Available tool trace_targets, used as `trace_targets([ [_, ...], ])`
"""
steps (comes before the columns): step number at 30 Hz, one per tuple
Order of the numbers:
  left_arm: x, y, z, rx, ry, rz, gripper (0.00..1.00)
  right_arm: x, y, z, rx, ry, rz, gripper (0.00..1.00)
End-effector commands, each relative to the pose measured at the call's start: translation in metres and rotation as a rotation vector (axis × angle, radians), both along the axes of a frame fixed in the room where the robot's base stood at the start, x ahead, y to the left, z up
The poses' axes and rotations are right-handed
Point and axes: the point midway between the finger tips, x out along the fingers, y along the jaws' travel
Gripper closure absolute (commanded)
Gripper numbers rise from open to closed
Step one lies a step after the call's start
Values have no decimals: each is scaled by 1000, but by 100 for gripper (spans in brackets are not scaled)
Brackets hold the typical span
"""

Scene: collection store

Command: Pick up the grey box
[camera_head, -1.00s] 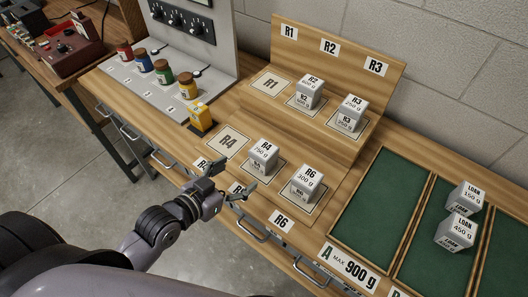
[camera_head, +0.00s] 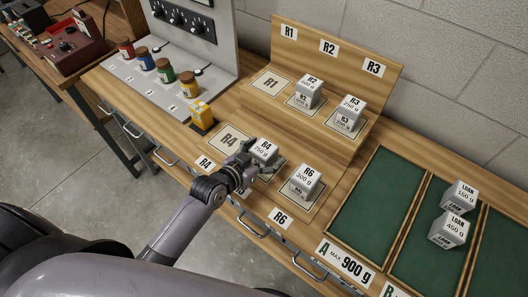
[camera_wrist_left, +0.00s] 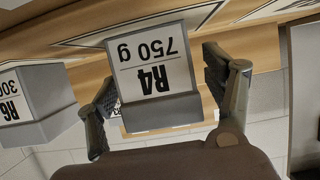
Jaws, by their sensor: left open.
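Several grey boxes with white label faces stand on the wooden stand. The box marked R4, 750 g (camera_head: 264,149) is at my left gripper (camera_head: 252,170), which partly hides its lower part. In the left wrist view the R4 box (camera_wrist_left: 155,75) appears upside down between the two fingers of my left gripper (camera_wrist_left: 160,90). The fingers are open, one on each side of it; I cannot tell whether either touches. The R6 box, 300 g (camera_head: 304,181) stands just to the right, and it also shows at the left of the wrist view (camera_wrist_left: 32,100). My right gripper is not in view.
Boxes R2 (camera_head: 309,90) and R3 (camera_head: 348,113) stand on the step behind. The R1 square (camera_head: 271,83) and R4 square (camera_head: 229,141) are bare. Two LOAN boxes (camera_head: 449,230) sit in a green tray at right. A yellow block (camera_head: 202,114) and jars (camera_head: 163,70) stand left.

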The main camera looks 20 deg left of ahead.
Motion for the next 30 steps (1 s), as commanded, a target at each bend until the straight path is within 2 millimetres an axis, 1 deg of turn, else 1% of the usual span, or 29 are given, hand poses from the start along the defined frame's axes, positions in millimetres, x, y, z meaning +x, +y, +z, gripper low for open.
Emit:
trace_targets([
  [6, 0, 0, -1, 0, 1, 0, 25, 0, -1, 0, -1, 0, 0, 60],
  [30, 0, 0, -1, 1, 1, 0, 78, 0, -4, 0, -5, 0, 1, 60],
])
